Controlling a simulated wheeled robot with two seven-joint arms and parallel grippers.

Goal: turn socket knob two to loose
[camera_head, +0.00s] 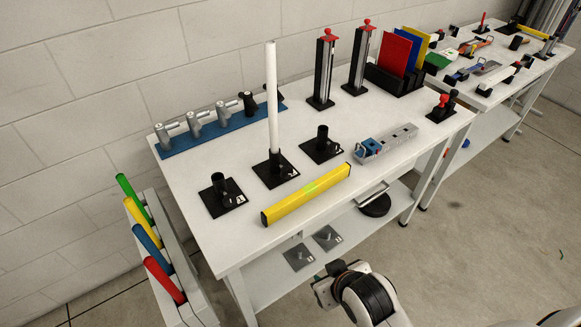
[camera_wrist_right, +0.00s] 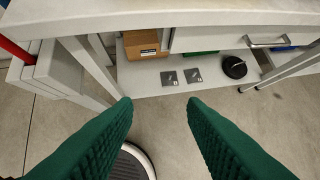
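Several black square plates with short black sockets stand on the white table. The left socket (camera_head: 220,190) and the right socket (camera_head: 323,142) are empty. The middle socket (camera_head: 276,165) holds an upright white rod (camera_head: 272,95). Their labels and any small knobs are too small to read, so I cannot tell which is knob two or how it is set. My right gripper (camera_head: 322,292) is below and in front of the table edge, away from the sockets. The right wrist view shows its green fingers (camera_wrist_right: 160,105) wide apart and empty. My left gripper is out of view.
A yellow level (camera_head: 307,194) lies along the front edge before the sockets. A blue rail (camera_head: 220,130) with several grey handles runs behind. A rack with coloured rods (camera_head: 165,278) stands at left.

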